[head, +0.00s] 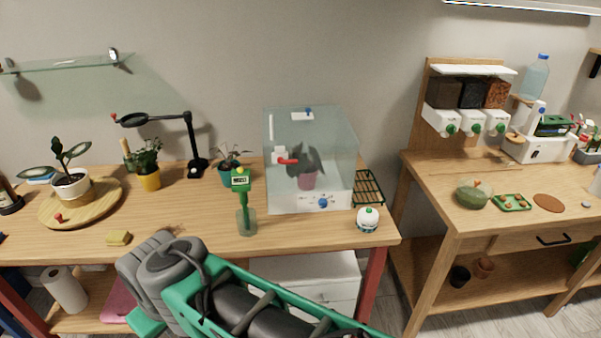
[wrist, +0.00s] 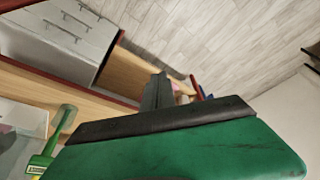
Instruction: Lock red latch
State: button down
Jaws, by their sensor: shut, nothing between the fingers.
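The red latch (head: 287,161) is a small red handle on a white mount on the front left of a clear glass box (head: 335,140). In the head view it lies roughly sideways, pointing right. I cannot tell from this whether it is locked. The box stands on the wooden table and holds a dark-leaved plant in a pink pot (head: 306,181). My gripper (wrist: 158,92) is shut and empty in the wrist view, apart from the latch. The latch is not visible in the wrist view.
A green tool in a glass (head: 247,222) stands in front of the box. A small white-and-green round jar (head: 367,219) is right of it. A black lamp (head: 190,145) and potted plants stand left. A yellow sponge (head: 118,238) lies near the front edge.

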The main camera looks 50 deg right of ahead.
jog(key=w+d+f+n+t+h+b, duration=0.35)
jog(key=w+d, duration=0.25)
jog(key=d, duration=0.4)
jog(key=w+d+f+n+t+h+b, duration=0.25)
jog(key=w+d+b, duration=0.3)
jog(key=d, duration=0.55)
jog(key=s+d+r+n+t+h+b, duration=0.15)
jog(key=d+n+h+b, duration=0.35)
jog(key=d, duration=0.8)
jog(key=s+d+r+n+t+h+b, duration=0.1)
jog(key=s+d+n+t+h+b, duration=0.3)
jog(key=s+n+h, duration=0.3)
jog(key=s+d+n+t, duration=0.1)
jog(key=s+n, duration=0.3)
jog(key=n, duration=0.4)
jog(key=shift+r+h, duration=0.35)
jog(key=shift+h, duration=0.05)
